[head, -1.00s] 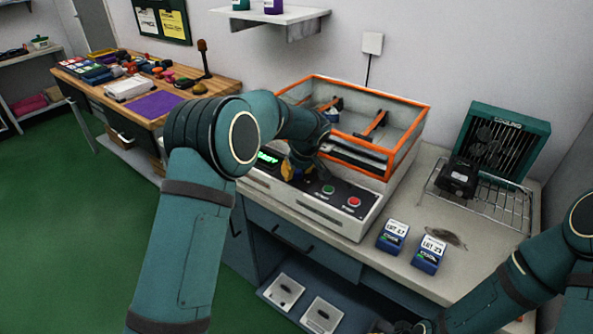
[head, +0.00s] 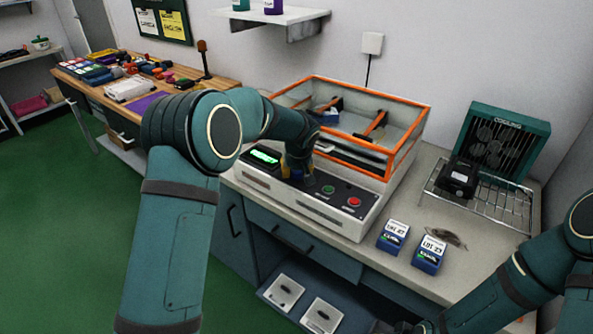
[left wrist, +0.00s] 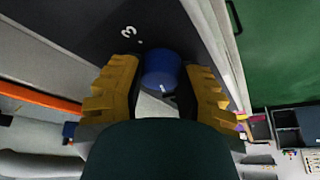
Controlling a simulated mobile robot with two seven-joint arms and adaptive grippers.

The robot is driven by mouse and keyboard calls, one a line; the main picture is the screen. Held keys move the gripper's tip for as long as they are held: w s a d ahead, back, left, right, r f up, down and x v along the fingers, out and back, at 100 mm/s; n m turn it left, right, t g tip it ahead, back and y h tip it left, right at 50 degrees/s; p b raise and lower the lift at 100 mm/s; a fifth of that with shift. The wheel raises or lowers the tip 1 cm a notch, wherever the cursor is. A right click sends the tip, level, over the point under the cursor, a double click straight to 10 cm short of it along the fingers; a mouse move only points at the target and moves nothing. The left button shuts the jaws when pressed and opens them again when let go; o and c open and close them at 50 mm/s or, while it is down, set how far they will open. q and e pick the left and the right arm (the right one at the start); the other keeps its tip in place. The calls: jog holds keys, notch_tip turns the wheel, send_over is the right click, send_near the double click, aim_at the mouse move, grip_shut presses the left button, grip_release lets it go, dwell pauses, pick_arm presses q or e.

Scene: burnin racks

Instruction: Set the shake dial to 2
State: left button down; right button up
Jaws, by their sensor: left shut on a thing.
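The shaker unit (head: 335,210) has a dark front panel with a lit green display (head: 265,156), a green button (head: 328,190) and a red button (head: 354,202). My left gripper (head: 297,175) is at the panel, between the display and the green button, and hides the dial in the head view. In the left wrist view the dial is a blue round knob (left wrist: 162,70) between my yellow fingers, which are shut on it. A white "3" shows on the panel beside it; the dial's pointer mark is not clear. My right gripper (head: 392,327) is barely visible at the bottom edge.
An orange-rimmed clear enclosure (head: 392,165) rises behind the panel. Two blue boxes (head: 428,255) stand on the counter to the right, near a wire rack (head: 500,205) and a cooling unit (head: 508,150). A wooden bench (head: 90,80) with small items stands at the left.

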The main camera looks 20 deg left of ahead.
pick_arm(q)
jog(key=shift+m+h+p, duration=0.3)
jog(key=shift+m+h, duration=0.1)
jog(key=shift+m, duration=0.6)
jog(key=m+h+p, duration=0.1)
jog(key=m, duration=0.1)
jog(key=shift+a+m, duration=0.1)
jog(key=shift+m, duration=0.2)
jog(key=m+h+p, duration=0.1)
jog(key=m+p, duration=0.2)
jog(key=shift+m, duration=0.4)
jog(key=m+h+p, duration=0.1)
jog(key=m, duration=0.1)
jog(key=shift+m+p, duration=0.3)
jog(key=m+g+h+p, duration=0.1)
jog(key=m, duration=0.2)
jog(key=shift+f+m+h, duration=0.1)
jog(key=shift+m+h, duration=0.2)
jog(key=m+g, duration=0.1)
jog(key=m, duration=0.1)
jog(key=m+h, duration=0.1)
jog(key=m, duration=0.1)
jog(key=shift+f+m+g, duration=0.1)
jog(key=shift+m+g, duration=0.3)
jog(key=shift+s, duration=0.1)
